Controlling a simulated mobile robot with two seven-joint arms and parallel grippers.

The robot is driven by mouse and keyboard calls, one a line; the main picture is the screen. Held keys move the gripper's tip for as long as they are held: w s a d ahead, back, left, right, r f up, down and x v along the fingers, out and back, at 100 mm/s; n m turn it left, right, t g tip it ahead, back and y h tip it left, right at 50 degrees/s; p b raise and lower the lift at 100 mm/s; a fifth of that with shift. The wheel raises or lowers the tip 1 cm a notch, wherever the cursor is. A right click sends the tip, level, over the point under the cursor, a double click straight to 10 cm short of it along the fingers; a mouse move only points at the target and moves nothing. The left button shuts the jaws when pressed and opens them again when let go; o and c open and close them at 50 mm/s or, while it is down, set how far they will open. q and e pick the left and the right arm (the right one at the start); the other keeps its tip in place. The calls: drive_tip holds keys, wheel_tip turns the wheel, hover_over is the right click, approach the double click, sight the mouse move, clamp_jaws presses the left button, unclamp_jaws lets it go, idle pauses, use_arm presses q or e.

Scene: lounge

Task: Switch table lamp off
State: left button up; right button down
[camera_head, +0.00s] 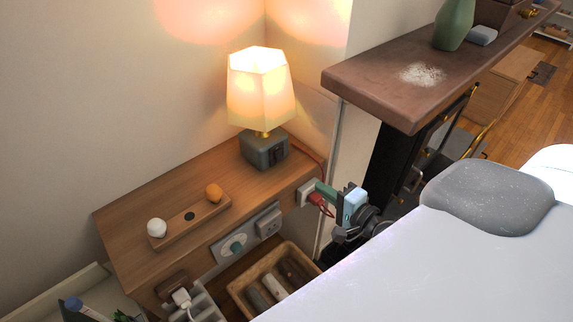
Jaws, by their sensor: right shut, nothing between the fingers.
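The table lamp (260,90) stands lit at the back right of a wooden side table (150,205). Its shade glows warm and lights the wall behind. Its grey block base (258,150) carries a dark rocker switch (277,156) on the front right side. A red cord (308,157) runs from behind the base towards the table's right end. A red plug (321,204) sits at a white socket (307,194) there. My right gripper (324,189) is shut and empty, right beside the red plug; whether they touch, I cannot tell. My left gripper is out of view.
Below the tabletop are a panel with a teal knob (237,247) and a wooden tray (240,292) of items. A brown shelf (375,85) juts out right of the lamp.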

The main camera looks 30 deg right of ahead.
idle(0.3)
approach(280, 160)
drive_tip(key=w, duration=0.4)
drive_tip(key=w+a, duration=0.1)
drive_tip(key=w, duration=0.1)
drive_tip(key=shift+w+f+p, duration=0.35)
drive_tip(key=shift+w+f, duration=0.05)
